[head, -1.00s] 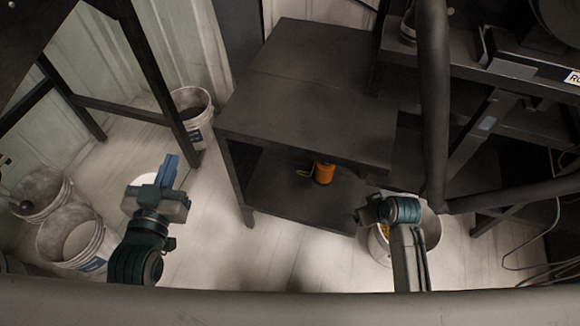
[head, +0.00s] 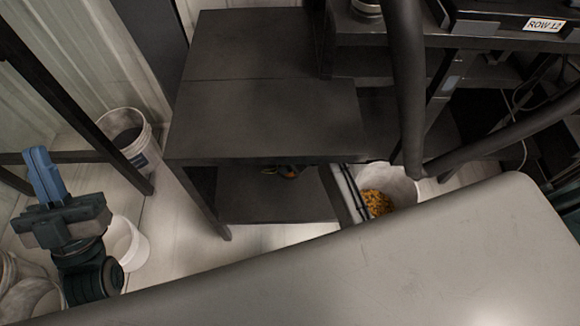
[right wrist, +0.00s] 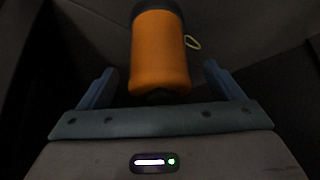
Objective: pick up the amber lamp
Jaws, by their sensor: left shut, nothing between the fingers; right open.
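The amber lamp (head: 289,171) is an orange cylinder on the lower shelf (head: 275,197) of the dark table. In the head view the tabletop hides most of it. In the right wrist view the lamp (right wrist: 158,52) is large, with a dark cap and a pale loop at its right side. My right gripper (right wrist: 160,85) is open, its blue fingers on either side of the lamp's near end, with gaps on both sides. The right gripper is hidden in the head view. My left gripper (head: 44,176) is shut and empty at the left.
The dark tabletop (head: 265,120) overhangs the shelf. A bucket of yellow grain (head: 400,184) stands right of the table. A white bucket (head: 130,138) stands left of it, near a dark frame leg (head: 75,105). Dark pipes (head: 408,90) cross at the right.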

